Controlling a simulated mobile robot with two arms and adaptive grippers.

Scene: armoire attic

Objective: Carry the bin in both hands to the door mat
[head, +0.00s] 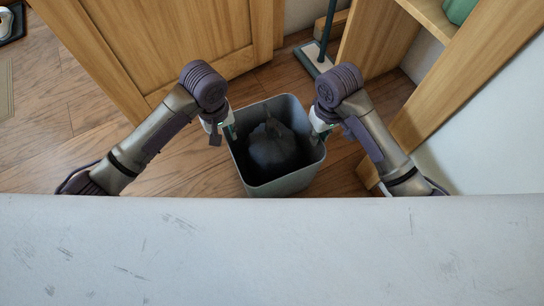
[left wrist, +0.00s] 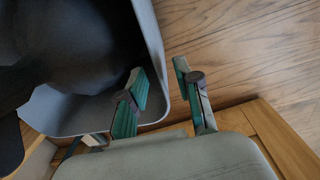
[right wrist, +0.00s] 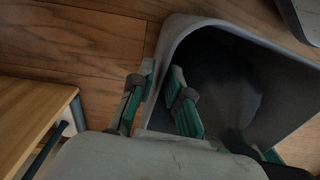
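A grey bin (head: 239,160) stands upright on the wood floor at the centre of the head view, with a dark, rounded bag-like mass (head: 272,146) inside. My left gripper (head: 230,128) is at its left rim. In the left wrist view the bin's wall (left wrist: 154,40) passes between my fingers (left wrist: 162,88), with a visible gap to the outer finger; it looks open. My right gripper (head: 318,130) is at the right rim. In the right wrist view its fingers (right wrist: 162,75) straddle the rim (right wrist: 172,32) closely; whether they press on it is unclear.
A wooden cabinet (head: 190,40) with a door panel stands behind the bin at left. A wooden shelf unit (head: 440,85) is at right. A dark flat-headed floor tool (head: 312,58) stands behind the bin. Floor at left (head: 60,110) is mostly clear.

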